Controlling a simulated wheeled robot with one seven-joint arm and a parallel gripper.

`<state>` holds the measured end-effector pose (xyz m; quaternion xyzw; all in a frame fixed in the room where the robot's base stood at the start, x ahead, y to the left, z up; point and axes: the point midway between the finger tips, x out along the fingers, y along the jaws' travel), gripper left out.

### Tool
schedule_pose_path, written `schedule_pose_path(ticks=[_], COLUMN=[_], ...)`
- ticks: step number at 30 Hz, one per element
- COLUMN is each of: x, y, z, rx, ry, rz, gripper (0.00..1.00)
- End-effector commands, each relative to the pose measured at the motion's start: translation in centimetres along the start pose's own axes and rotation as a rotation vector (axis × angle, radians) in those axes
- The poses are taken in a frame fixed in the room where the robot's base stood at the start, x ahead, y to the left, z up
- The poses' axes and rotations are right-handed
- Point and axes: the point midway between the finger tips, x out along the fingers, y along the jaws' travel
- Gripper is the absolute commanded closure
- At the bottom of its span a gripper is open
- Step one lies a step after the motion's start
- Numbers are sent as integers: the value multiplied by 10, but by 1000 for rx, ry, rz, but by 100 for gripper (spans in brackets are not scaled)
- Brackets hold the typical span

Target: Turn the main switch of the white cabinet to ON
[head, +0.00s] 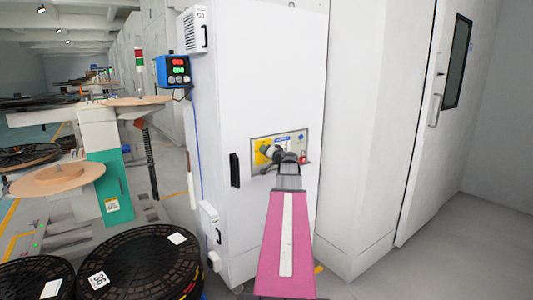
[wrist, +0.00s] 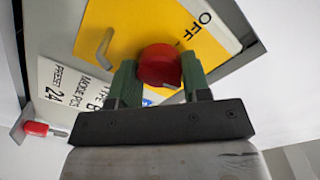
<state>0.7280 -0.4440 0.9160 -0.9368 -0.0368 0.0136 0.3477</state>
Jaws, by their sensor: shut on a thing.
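The white cabinet (head: 250,90) stands in the middle of the head view, with a grey switch panel (head: 299,138) on its front. The main switch has a yellow plate (wrist: 130,30), which also shows in the head view (head: 262,158). Its red knob (wrist: 158,66) sits between the green fingertips of my gripper (wrist: 160,74), which is shut on it. In the head view my gripper (head: 277,156) covers the knob. The word OFF shows on the plate at the upper right of the wrist view. No ON mark is visible.
A red-handled part (wrist: 35,128) sticks out near the panel's edge, beside my gripper. A black door handle (head: 235,170) is left of the panel. A blue display box (head: 173,70) hangs at the cabinet's left. Black reels (head: 140,265) stand at the lower left. Floor at the right is clear.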

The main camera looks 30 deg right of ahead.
Motion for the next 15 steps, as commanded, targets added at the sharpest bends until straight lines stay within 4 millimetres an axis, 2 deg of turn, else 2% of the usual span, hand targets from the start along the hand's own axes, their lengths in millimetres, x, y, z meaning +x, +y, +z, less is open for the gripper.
schedule_pose_path(ticks=[15], x=[0], y=[0], z=[0], rx=[71], ry=[0], rz=[0], gripper=[80])
